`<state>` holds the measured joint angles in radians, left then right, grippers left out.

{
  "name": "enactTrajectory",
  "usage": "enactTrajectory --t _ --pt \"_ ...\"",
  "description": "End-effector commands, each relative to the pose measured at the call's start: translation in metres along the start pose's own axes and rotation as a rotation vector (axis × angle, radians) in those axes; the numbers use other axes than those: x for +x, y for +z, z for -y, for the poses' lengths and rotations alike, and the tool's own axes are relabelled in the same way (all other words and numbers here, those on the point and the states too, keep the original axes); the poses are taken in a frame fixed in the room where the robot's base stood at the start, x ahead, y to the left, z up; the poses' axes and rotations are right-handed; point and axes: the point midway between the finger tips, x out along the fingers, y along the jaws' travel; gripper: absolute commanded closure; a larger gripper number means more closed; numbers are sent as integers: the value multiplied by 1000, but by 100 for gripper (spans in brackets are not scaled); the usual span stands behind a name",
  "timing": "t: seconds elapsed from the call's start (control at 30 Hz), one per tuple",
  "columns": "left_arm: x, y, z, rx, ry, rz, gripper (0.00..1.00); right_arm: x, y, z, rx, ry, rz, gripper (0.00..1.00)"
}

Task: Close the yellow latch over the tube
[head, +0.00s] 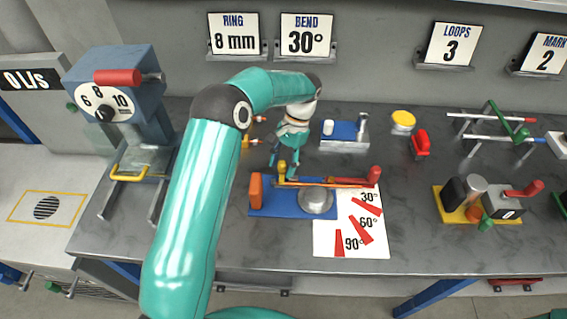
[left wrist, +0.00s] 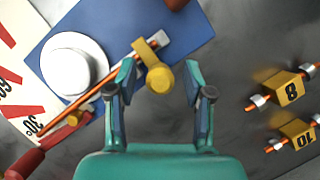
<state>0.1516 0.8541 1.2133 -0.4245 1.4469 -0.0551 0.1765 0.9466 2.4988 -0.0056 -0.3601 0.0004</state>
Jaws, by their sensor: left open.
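The yellow latch (left wrist: 159,79) sits at the edge of the blue bending base (left wrist: 103,20); its knob is between my left fingers. Its yellow arm crosses the tube near its end in the left wrist view; I cannot tell whether it presses on it. The copper tube (left wrist: 115,87) runs past the round silver former (left wrist: 68,66). In the head view, the yellow latch (head: 282,169) is partly hidden by my left gripper (head: 286,166). The gripper (left wrist: 158,73) is open, a finger on each side of the knob, with gaps visible. My right gripper is not in view.
A red-handled lever (head: 374,175) lies beside the tube over the angle sheet (head: 335,238). Yellow tags (left wrist: 292,90) with copper pieces are right of the gripper in the wrist view. A blue block (head: 345,132) stands behind; a blue dial machine (head: 115,90) is left.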

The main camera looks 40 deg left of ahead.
Motion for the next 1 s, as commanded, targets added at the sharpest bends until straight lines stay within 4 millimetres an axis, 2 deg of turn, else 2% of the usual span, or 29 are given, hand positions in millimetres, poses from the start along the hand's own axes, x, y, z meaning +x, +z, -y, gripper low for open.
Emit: enactTrajectory --t 0.13,0.27,0.7,1.0 --pt "-2 0 0 0 0 0 49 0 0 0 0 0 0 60" --pt "-13 -1 0 0 -1 -3 49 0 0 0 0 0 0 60" --pt "-89 -2 0 0 -1 -3 49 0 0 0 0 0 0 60" --pt "-114 -2 0 -1 0 0 49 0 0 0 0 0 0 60"
